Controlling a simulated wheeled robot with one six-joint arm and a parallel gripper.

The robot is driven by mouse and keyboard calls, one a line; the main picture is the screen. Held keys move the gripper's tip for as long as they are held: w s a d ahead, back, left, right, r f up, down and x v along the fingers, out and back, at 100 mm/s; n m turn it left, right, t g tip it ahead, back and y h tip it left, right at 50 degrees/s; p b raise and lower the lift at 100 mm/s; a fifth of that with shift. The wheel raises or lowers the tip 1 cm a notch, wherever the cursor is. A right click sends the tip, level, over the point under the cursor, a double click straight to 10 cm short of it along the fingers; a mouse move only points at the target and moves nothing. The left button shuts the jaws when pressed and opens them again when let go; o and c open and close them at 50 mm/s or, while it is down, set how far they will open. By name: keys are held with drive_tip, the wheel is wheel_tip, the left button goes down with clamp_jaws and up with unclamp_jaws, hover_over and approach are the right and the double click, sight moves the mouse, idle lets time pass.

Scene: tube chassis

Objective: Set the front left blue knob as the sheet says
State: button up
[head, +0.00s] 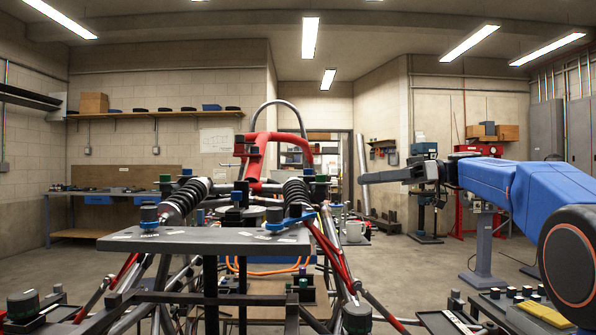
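A tube chassis (210,262) stands in front of me, with a grey plate (200,241) across its near end. At the left end of the plate is a blue knob-like part (149,224) with a dark top, by the lower end of the left coil damper (183,202). A similar blue part (290,221) sits at the right damper's lower end. Which is the front left knob I cannot tell for sure. A pale sheet (215,140) hangs on the back wall, its writing unreadable. My gripper (364,179) is right of the chassis, side-on, apart from it; its opening is hidden.
A red hoop frame (268,158) rises behind the plate. Trays of small parts lie at the lower right (490,305) and lower left. A workbench (115,197) stands at the left wall. Open floor lies right of the chassis, around a grey pedestal (484,250).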

drive_tip(key=w+r+n, duration=0.2)
drive_tip(key=y, duration=0.1)
approach(308, 172)
drive_tip(key=shift+g, duration=0.3)
drive_tip(key=a, duration=0.3)
drive_tip(key=w+a, duration=0.1)
drive_tip(key=a, duration=0.6)
drive_tip(key=shift+w+r, duration=0.2)
drive_tip(key=shift+r, duration=0.15)
drive_tip(key=shift+c, duration=0.4)
clamp_jaws()
